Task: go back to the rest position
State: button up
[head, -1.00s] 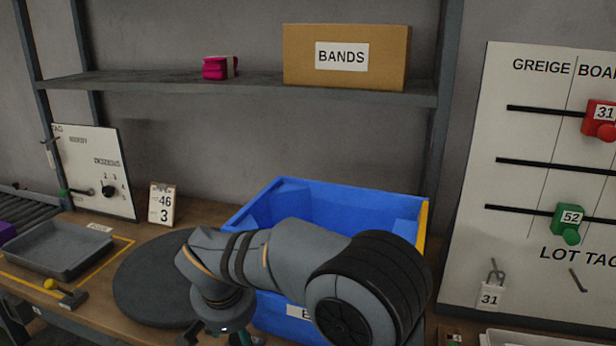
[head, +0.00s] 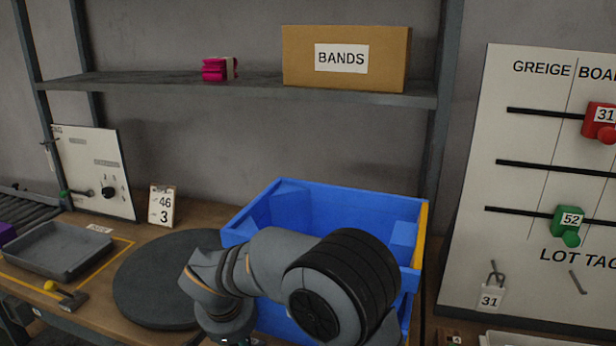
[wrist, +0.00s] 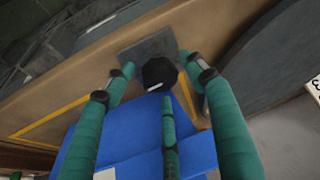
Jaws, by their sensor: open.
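My gripper (wrist: 165,78) shows in the wrist view with its green fingers spread apart and nothing held between them. It is below the edge of the head view, where only my arm shows, bent in front of the blue bin. A dark many-sided knob on a grey plate (wrist: 158,72) lies beyond the fingertips in the wrist view; I cannot tell whether they touch. A blue surface (wrist: 133,130) lies behind the fingers there.
The blue bin (head: 330,196) stands behind my arm. A round dark turntable (head: 150,285) and a grey tray (head: 60,250) are to its left. A shelf above holds a BANDS box (head: 380,55) and a pink bundle (head: 215,70). The board (head: 520,240) stands at right.

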jog(key=shift+s+a+r+m+h+p, duration=0.15)
jog(key=shift+r+m+h+p, duration=0.1)
jog(key=shift+m+p, duration=0.25)
jog(key=shift+s+a+r+m+h+p, duration=0.1)
jog(key=shift+r+m+h+p, duration=0.2)
jog(key=shift+m, duration=0.3)
jog(key=m+h+p, duration=0.1)
jog(key=m+p, duration=0.2)
jog(key=p, duration=0.1)
jog(key=shift+w, duration=0.2)
jog(key=m+g+h+p, duration=0.1)
jog(key=m+p, duration=0.2)
jog(key=p, duration=0.2)
jog(key=m+g+h+p, duration=0.1)
jog(key=m+p, duration=0.2)
jog(key=p, duration=0.1)
jog(key=shift+a+m+p, duration=0.1)
jog(key=shift+m+p, duration=0.25)
jog(key=shift+m, duration=0.05)
jog(key=b+v, duration=0.1)
jog(key=v, duration=0.5)
jog(key=shift+a+r+b, duration=0.2)
jog(key=shift+r+b, duration=0.1)
jog(key=shift+b, duration=0.05)
jog(key=shift+a, duration=0.1)
